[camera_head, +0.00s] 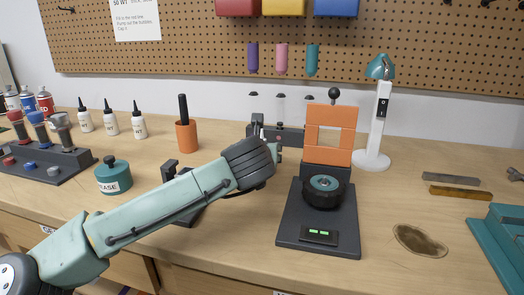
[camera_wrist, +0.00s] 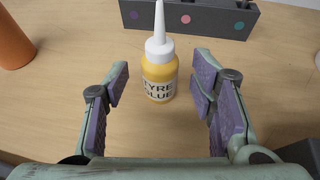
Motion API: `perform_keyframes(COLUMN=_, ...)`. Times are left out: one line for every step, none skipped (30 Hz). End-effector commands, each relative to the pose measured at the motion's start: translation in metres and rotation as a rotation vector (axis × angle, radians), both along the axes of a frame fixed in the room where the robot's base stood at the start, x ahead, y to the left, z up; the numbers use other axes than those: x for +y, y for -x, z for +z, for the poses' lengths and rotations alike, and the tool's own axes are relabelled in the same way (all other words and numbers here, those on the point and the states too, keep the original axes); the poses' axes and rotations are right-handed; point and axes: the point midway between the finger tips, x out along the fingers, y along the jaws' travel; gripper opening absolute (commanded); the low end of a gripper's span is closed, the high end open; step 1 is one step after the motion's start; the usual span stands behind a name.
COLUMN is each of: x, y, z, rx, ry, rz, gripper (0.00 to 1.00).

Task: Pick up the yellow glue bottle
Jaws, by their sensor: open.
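The yellow glue bottle (camera_wrist: 160,77) stands upright on the wooden bench in the wrist view. It has a white cone nozzle and a label reading "TYRE GLUE". My gripper (camera_wrist: 160,88) is open, with its purple-padded fingers on either side of the bottle. Gaps show between the bottle and both fingers. In the head view my gripper (camera_head: 270,146) is in front of the dark rack, and the bottle's yellow body is hidden there.
The dark rack (camera_wrist: 200,18) with coloured dots stands behind the bottle. An orange cup (camera_head: 187,137) is to the left. A press with an orange frame (camera_head: 330,117) and a wheel (camera_head: 323,190) stands to the right. Several white bottles (camera_head: 111,124) are further left.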

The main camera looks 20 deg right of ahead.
Motion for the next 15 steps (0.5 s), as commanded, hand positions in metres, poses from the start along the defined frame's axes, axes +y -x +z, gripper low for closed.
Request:
perform_keyframes(x=-0.003, y=-0.006, z=-0.002, rx=0.004, ry=0.001, rz=0.0, gripper=0.51)
perform_keyframes(x=-0.005, y=-0.009, z=-0.003, rx=0.002, ry=0.002, rz=0.0, gripper=0.51)
perform_keyframes(x=-0.006, y=-0.013, z=-0.005, rx=0.002, ry=0.002, rz=0.0, gripper=0.51)
perform_keyframes(x=-0.007, y=-0.015, z=-0.006, rx=0.002, ry=0.002, rz=0.0, gripper=0.51)
perform_keyframes(x=-0.008, y=-0.016, z=-0.007, rx=0.001, ry=0.001, rz=-0.001, gripper=0.51)
perform_keyframes(x=-0.009, y=-0.017, z=-0.008, rx=0.001, ry=0.001, rz=-0.001, gripper=0.51)
perform_keyframes(x=-0.009, y=-0.018, z=-0.008, rx=0.001, ry=0.001, rz=-0.001, gripper=0.51)
perform_keyframes(x=-0.009, y=-0.018, z=-0.009, rx=0.001, ry=0.001, rz=-0.001, gripper=0.51)
perform_keyframes(x=-0.009, y=-0.018, z=-0.009, rx=0.001, ry=0.001, rz=-0.001, gripper=0.51)
perform_keyframes(x=-0.009, y=-0.018, z=-0.008, rx=0.001, ry=0.001, rz=-0.001, gripper=0.51)
perform_keyframes(x=-0.009, y=-0.018, z=-0.008, rx=0.001, ry=0.001, rz=-0.001, gripper=0.51)
perform_keyframes(x=-0.009, y=-0.018, z=-0.008, rx=0.001, ry=0.001, rz=-0.001, gripper=0.51)
perform_keyframes(x=-0.009, y=-0.018, z=-0.008, rx=0.001, ry=0.001, rz=-0.001, gripper=0.5)
perform_keyframes(x=-0.009, y=-0.018, z=-0.008, rx=0.001, ry=0.001, rz=-0.001, gripper=0.48)
perform_keyframes(x=-0.009, y=-0.018, z=-0.008, rx=0.001, ry=0.001, rz=-0.001, gripper=0.45)
